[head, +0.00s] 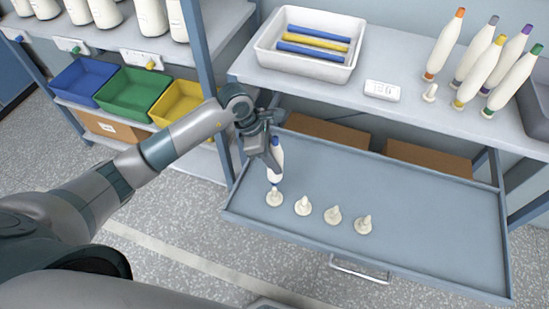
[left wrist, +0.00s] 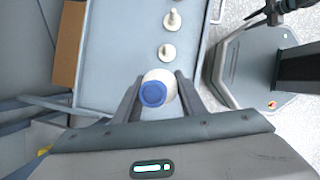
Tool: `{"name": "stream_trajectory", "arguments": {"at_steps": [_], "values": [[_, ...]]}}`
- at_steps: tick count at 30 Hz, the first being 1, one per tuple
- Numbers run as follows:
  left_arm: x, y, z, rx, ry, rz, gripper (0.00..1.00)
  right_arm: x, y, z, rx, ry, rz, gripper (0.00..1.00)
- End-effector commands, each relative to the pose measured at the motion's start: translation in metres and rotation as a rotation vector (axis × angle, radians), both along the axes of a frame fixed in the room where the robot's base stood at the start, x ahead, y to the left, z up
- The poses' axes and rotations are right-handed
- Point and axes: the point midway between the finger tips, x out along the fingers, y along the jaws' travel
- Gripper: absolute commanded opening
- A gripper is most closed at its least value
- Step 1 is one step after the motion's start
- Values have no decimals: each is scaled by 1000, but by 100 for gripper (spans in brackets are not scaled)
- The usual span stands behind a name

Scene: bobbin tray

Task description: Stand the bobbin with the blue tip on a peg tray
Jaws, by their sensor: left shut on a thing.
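The bobbin with the blue tip (head: 278,158) is white and stands about upright in my left gripper (head: 272,150). In the left wrist view its blue tip (left wrist: 153,94) faces the camera between the two fingers. My left gripper is shut on its upper part. The bobbin's lower end is right at the top of the leftmost peg (head: 274,199) on the tray (head: 420,215); I cannot tell whether the peg is inside it. Several white pegs stand in a row, and the others, such as this peg (head: 333,214), are bare.
Several white bobbins with coloured tips (head: 490,70) stand on the shelf above the tray at the right. A white bin (head: 310,75) with blue and yellow rods stands there too. Coloured bins (head: 130,92) are at the left. The tray's right side is clear.

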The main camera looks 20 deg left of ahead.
Motion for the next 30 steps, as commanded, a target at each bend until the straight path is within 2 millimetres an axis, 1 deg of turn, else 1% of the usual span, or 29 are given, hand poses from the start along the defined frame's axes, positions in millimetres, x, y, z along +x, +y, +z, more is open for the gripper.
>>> {"name": "stream_trajectory", "arguments": {"at_steps": [3, 7, 20, 26, 30], "values": [[7, 3, -5, 0, 0, 107, 12, 5, 2, -1, 4, -13, 0, 31], [10, 5, -7, 0, 0, 162, 12, 8, 3, 0, 6, -19, 1, 31], [10, 5, -8, 1, 1, 166, 12, 8, 4, 0, 7, -21, 1, 31], [10, 5, -11, 1, 1, 166, 12, 14, 6, 0, 10, -34, 1, 31], [10, 5, -17, 1, 1, 166, 12, 22, 9, 1, 16, -53, 1, 31]]}}
